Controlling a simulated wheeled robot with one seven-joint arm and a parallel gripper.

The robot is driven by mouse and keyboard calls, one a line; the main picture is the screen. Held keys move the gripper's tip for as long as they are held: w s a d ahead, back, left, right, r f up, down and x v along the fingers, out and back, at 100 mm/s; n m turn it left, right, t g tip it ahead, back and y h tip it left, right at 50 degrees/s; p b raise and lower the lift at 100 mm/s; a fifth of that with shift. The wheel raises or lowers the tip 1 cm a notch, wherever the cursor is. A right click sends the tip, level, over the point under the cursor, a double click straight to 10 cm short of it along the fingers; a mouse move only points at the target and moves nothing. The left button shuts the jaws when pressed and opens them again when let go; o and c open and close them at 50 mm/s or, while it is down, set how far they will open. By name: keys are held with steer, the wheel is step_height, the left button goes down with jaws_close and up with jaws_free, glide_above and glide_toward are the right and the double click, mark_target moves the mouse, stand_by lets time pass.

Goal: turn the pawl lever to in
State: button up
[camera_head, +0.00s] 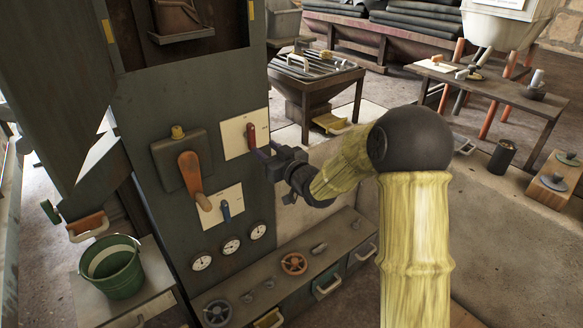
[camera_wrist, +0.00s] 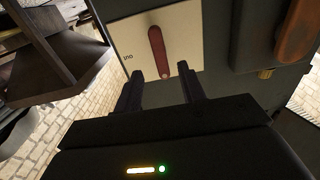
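A dark red lever (camera_head: 251,135) is mounted on a cream plate (camera_head: 233,141) on the grey-green machine panel. It also shows in the wrist view (camera_wrist: 158,52), with a small dark label beside it that I cannot read surely. No name marks it clearly as the pawl lever. My gripper (camera_head: 270,156) is close to the plate's lower right side. In the wrist view my gripper (camera_wrist: 161,76) is open, its two fingers apart. The lever's lower end lies just beyond and between the fingertips in that picture; I see no contact.
A low shelf with handwheels (camera_head: 294,263) runs along the foot. A green bucket (camera_head: 112,268) stands at left.

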steer(key=v, duration=1)
steer(key=shift+s+d+p, duration=0.2)
steer(key=shift+s+p, duration=0.05)
steer(key=shift+p, duration=0.15)
steer(key=s+d+f+m+g+h, duration=0.4)
steer(key=s+d+f+g+h, duration=0.2)
steer(key=s+d+f+h, duration=0.2)
steer(key=s+d+f+m+g+h, duration=0.25)
steer(key=s+g, duration=0.35)
steer(key=s, duration=0.9)
step_height(320, 180, up, 31)
steer(key=p, duration=3.1)
steer(key=shift+f, duration=0.2)
steer(key=shift+s+d+y, duration=0.1)
steer(key=shift+y, duration=0.15)
